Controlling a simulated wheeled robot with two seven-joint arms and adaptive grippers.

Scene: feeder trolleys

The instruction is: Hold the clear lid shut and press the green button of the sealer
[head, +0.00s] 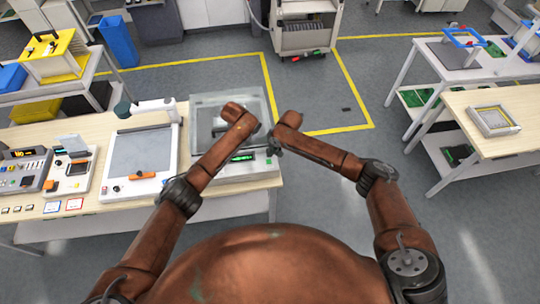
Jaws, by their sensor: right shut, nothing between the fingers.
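The sealer (250,172) stands at the right end of the left wooden bench. It is a pale box with a lit green display on its front. Its clear lid (262,103) lies over the top and looks down; I cannot tell if it is fully shut. My left arm reaches over the lid, and its wrist hides most of the left gripper. My right gripper (272,144) is shut and empty at the sealer's front right corner, close to the panel. I cannot make out the green button or whether a fingertip touches it.
Left of the sealer stand a flat framed press (140,155) and small control units (70,172). A trolley (305,28) stands behind, inside yellow floor lines. Another wooden bench (520,150) with a tray is at the right. The floor between the benches is clear.

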